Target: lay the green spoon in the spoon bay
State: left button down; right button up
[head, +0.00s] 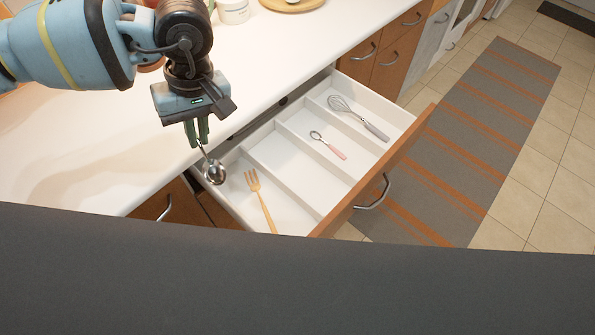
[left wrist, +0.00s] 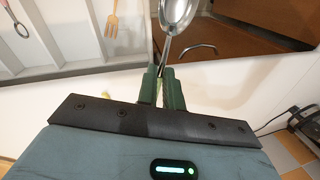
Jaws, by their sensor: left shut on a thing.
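My left gripper (head: 202,140) is shut on the green spoon (head: 214,173). The spoon's silver bowl hangs downward, over the left end of the open drawer near the counter edge. In the left wrist view the bowl (left wrist: 176,14) points away from the fingers (left wrist: 162,90); most of the handle is hidden between them. The drawer (head: 390,172) has several white bays. A small pink-handled spoon (head: 334,150) lies in one bay, and the bay (head: 292,168) to its left looks empty. My right gripper is out of view.
A wooden fork (head: 259,196) lies in the leftmost bay, and a grey-handled whisk (head: 372,129) in the far right one. White dividers stand between bays. The white counter (head: 90,165) borders the drawer. A white tub (head: 233,12) and a round board (head: 292,4) stand at the back.

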aim_at(299, 173)
jog(key=l+u, duration=0.3)
jog(key=l, duration=0.4)
jog(key=l+u, duration=0.3)
jog(key=l, duration=0.4)
